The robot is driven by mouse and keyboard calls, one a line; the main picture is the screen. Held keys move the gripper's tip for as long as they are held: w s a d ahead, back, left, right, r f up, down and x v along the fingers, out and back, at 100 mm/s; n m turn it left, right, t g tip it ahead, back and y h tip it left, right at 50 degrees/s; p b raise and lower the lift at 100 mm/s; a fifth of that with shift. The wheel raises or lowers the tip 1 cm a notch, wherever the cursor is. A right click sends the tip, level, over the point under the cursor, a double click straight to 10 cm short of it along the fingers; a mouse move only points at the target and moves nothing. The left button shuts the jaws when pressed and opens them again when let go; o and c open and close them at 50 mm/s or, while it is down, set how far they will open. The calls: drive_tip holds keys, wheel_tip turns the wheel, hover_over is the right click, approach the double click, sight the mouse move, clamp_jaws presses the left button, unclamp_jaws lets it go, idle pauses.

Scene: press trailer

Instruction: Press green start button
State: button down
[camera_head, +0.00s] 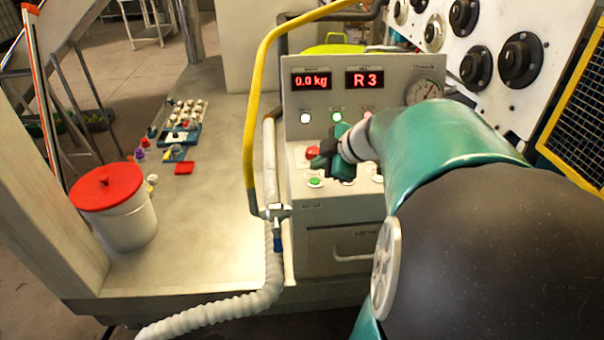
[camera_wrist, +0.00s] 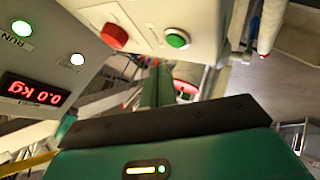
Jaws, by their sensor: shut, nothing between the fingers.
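The green start button (camera_head: 315,182) is a round green cap in a white ring, low on the sloped front of the grey control console (camera_head: 340,205). The green button (camera_wrist: 178,39) shows unobstructed in the wrist view, to the right of a red button (camera_wrist: 114,36). My gripper (camera_head: 324,164) is in front of the console, just above and right of the green button in the head view. Its closed green fingers (camera_wrist: 157,85) point toward the button panel in the wrist view, with their tips below the green button. A gap seems to remain; the exact distance is unclear.
The console has red displays (camera_head: 311,81) reading 0.0 kg and R 3, and a round gauge (camera_head: 422,92). A yellow rail (camera_head: 251,120) and a pale ribbed hose (camera_head: 215,315) stand left of it. A red-lidded bucket (camera_head: 120,225) is at the far left.

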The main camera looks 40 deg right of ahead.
sight(318, 183)
drive_tip(key=shift+r, duration=1.65)
drive_tip(key=s+a+f+m+g, duration=0.1)
drive_tip(key=s+a+m, duration=0.2)
drive_tip(key=a, duration=0.6)
drive_tip(key=s+a+f+m+g, duration=0.1)
drive_tip(key=s+a+m, duration=0.2)
drive_tip(key=a, duration=0.6)
drive_tip(key=s+a+f+m+g+h, duration=0.1)
drive_tip(key=s+a+m, duration=0.2)
drive_tip(key=a, duration=0.6)
drive_tip(key=shift+s+m+g, duration=0.3)
drive_tip(key=shift+m, duration=0.4)
drive_tip(key=shift+f, duration=0.1)
